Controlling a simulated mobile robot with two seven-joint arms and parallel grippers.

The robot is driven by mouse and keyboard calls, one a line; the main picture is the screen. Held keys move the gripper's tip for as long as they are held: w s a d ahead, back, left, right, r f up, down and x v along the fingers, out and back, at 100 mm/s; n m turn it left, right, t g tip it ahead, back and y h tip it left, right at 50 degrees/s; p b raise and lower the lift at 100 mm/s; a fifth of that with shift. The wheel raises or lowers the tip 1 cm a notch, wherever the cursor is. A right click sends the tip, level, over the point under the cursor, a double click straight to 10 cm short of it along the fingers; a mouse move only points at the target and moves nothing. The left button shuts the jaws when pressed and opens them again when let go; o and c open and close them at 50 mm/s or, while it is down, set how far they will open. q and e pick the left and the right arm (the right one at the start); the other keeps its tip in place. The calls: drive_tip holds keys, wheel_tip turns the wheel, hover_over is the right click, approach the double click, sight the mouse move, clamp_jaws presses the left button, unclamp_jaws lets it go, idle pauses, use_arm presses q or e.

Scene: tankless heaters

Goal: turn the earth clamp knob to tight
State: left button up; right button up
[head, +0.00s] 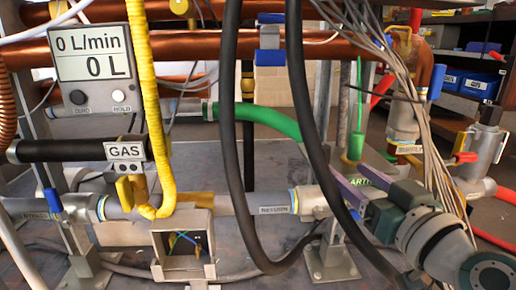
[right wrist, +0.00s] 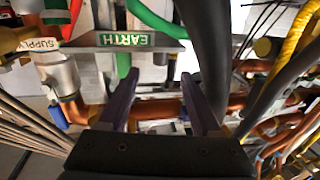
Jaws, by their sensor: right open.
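The green EARTH label (right wrist: 125,39) shows upside down in the right wrist view, on a grey plate just beyond my fingertips. In the head view the same label (head: 366,183) is partly covered by my gripper. A green cable (head: 358,95) runs down to a yellow-green fitting (head: 355,148) behind my fingers. I cannot make out the clamp knob clearly in either view. My right gripper (head: 347,163) reaches in from the lower right. Its two purple fingers (right wrist: 160,74) stand apart with nothing held between them. My left gripper is out of view.
Black hoses (head: 300,90) hang close left of my right gripper. Loose grey cables (head: 405,90) hang near my right arm. A SUPPLY valve (right wrist: 58,75) stands left in the wrist view. A grey pipe (head: 240,204) and meter (head: 95,65) lie left.

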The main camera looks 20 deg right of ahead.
sight(327, 156)
drive_tip(key=w+b, duration=0.2)
drive_tip(key=w, duration=0.2)
drive_tip(key=w+b, duration=0.2)
drive_tip(key=w, duration=0.2)
drive_tip(key=shift+w+d+f, duration=0.15)
drive_tip(key=shift+w, duration=0.7)
drive_tip(key=shift+c, duration=0.3)
clamp_jaws()
